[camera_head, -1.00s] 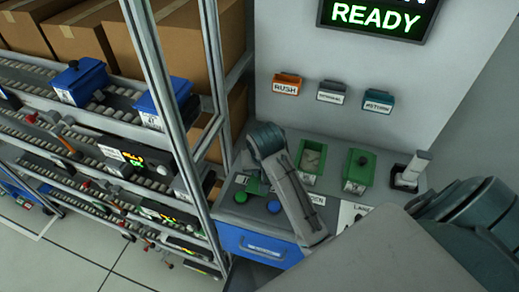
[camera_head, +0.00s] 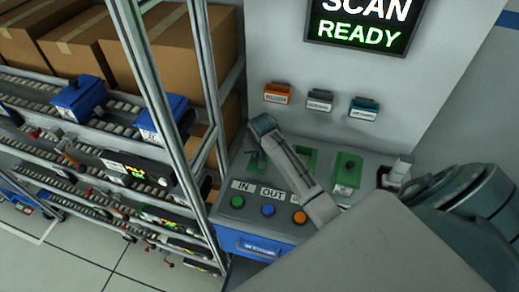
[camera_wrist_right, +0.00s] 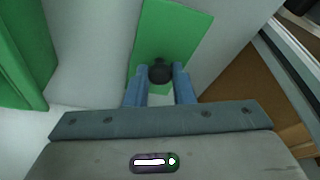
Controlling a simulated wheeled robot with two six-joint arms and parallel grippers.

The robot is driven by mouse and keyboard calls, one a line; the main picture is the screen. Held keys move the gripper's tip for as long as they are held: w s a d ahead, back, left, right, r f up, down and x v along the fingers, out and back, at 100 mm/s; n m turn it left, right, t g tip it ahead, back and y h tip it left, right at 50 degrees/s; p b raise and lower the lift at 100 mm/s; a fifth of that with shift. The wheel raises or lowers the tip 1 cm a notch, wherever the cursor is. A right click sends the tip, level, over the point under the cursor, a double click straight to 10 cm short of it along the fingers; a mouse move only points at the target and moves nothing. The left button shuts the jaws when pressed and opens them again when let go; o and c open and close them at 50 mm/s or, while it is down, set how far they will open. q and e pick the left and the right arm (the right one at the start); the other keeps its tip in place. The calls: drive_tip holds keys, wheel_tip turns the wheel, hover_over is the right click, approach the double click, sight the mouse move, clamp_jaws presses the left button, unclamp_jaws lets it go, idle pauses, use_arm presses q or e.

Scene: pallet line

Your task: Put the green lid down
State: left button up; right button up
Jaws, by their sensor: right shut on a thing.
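The green lid (camera_wrist_right: 172,38) is a flat green plate with a dark round knob (camera_wrist_right: 160,71), seen close up in the right wrist view. My right gripper (camera_wrist_right: 161,77) is shut on the knob, with one blue finger on each side. In the head view, the right forearm reaches over the console, and a small dark green shape (camera_head: 257,161), apparently the lid, shows below its end at the console's left back. The fingers are too small to make out there. Whether the lid touches a surface is unclear. My left gripper is not in view.
A green bin (camera_head: 311,153) is partly behind my forearm, with another green bin (camera_head: 348,170) to its right. Labelled buttons, including a green one (camera_head: 237,202), line the console front. A roller rack (camera_head: 128,18) stands close on the left. Three small holders hang on the wall.

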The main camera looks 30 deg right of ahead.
drive_tip(key=shift+f, duration=0.2)
drive_tip(key=o, duration=0.9)
drive_tip(key=shift+o, duration=0.2)
drive_tip(key=shift+r, duration=0.15)
drive_tip(key=b+v, duration=0.4)
drive_tip(key=v, duration=0.8)
